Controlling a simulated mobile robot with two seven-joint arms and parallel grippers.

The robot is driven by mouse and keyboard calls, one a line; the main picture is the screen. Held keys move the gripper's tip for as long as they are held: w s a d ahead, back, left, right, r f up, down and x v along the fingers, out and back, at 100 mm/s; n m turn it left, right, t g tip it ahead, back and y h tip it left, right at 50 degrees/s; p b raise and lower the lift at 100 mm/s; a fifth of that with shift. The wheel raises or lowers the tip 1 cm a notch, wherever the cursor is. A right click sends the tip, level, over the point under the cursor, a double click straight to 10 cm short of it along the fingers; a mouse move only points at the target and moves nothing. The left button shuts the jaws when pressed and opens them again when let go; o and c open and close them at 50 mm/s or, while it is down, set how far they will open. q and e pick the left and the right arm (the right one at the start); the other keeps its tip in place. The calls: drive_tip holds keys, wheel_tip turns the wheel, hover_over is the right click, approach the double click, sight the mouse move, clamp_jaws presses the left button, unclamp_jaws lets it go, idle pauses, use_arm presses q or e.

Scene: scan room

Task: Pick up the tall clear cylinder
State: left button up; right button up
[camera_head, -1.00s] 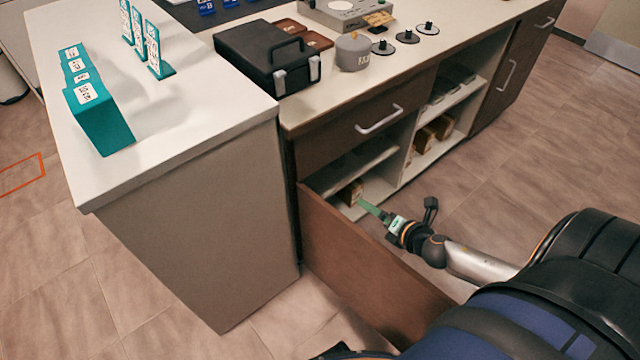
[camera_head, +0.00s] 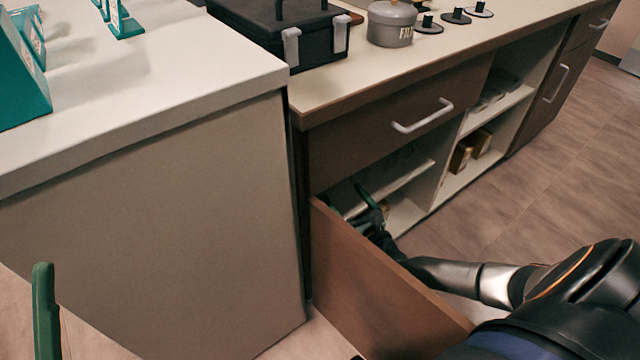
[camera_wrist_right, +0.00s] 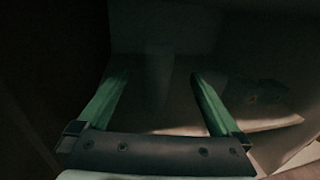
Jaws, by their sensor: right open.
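In the right wrist view, a faint upright cylinder shape (camera_wrist_right: 159,76) stands in the dark beyond my fingers. It looks like the tall clear cylinder, but the shade makes its outline hard to read. My right gripper (camera_wrist_right: 158,77) is open, its two green fingers spread to either side of that shape in the picture. I cannot tell how far it is from the fingertips. In the head view my right gripper (camera_head: 365,198) reaches behind the open brown door into the cabinet; the cylinder is hidden there. One green finger of my left gripper (camera_head: 45,310) shows at the lower left.
The open brown door panel (camera_head: 375,285) stands close beside my right forearm. A light shelf (camera_head: 405,172) lies just above my gripper. The cream side cabinet (camera_head: 190,215) is to the left. A black case (camera_head: 265,30) and grey pot (camera_head: 391,25) stand on the counter.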

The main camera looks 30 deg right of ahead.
drive_tip(key=w+d+b, duration=0.1)
drive_tip(key=w+b, duration=0.2)
drive_tip(key=w, duration=0.7)
drive_tip(key=shift+w+b, duration=0.2)
drive_tip(key=shift+b, duration=0.2)
drive_tip(key=shift+r, duration=0.1)
clamp_jaws()
drive_tip(key=shift+d+r, duration=0.1)
idle(0.4)
